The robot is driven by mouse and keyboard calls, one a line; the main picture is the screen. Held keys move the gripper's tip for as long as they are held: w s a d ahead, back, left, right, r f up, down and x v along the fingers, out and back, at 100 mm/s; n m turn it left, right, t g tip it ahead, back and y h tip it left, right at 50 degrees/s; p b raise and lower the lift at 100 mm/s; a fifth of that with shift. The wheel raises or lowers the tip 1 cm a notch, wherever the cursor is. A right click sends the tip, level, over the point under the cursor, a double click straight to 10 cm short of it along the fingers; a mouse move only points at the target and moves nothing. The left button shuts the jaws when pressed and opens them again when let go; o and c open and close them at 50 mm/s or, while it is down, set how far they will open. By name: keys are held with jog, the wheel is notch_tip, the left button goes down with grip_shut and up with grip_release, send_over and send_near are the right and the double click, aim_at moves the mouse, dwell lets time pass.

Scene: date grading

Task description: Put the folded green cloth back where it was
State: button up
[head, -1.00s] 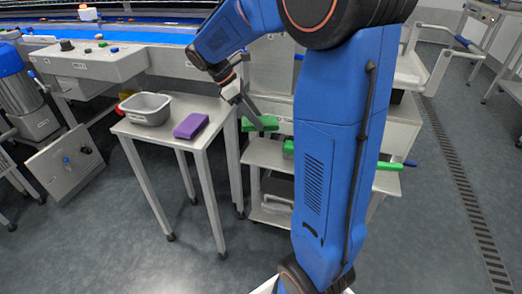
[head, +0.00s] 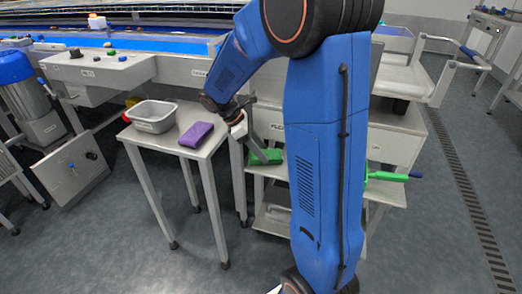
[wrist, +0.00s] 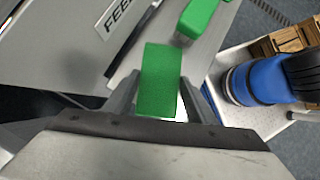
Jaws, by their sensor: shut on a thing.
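The folded green cloth (wrist: 160,85) is between the two fingers of my gripper (wrist: 162,78) in the wrist view. In the head view the green cloth (head: 273,156) shows at my gripper (head: 264,157), low over the left end of the grey cart's top (head: 262,171), beside my blue arm column. I cannot tell whether the cloth touches the cart top. My gripper is shut on the cloth. My arm hides the middle of the cart.
A side table (head: 193,154) left of the cart holds a grey tub (head: 152,118) and a folded purple cloth (head: 196,134). A green-handled thing (head: 386,176) lies on the cart's right side; a green object (wrist: 197,17) shows beyond the cloth in the wrist view.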

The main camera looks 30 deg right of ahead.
jog(key=o, duration=1.4)
jog(key=v, duration=1.1)
jog(key=shift+s+a+r+m+t+y, duration=0.1)
jog(key=shift+s+a+m+t+y, duration=1.5)
jog(key=shift+s, duration=2.65)
jog(key=shift+s+a+r+m+t+y, duration=0.15)
jog(key=shift+s+a+m+t, duration=0.95)
jog(key=shift+s+m, duration=2.25)
jog(key=shift+s+a+m+t+y, duration=1.05)
jog(key=shift+s+t, duration=0.45)
jog(key=shift+s, duration=3.65)
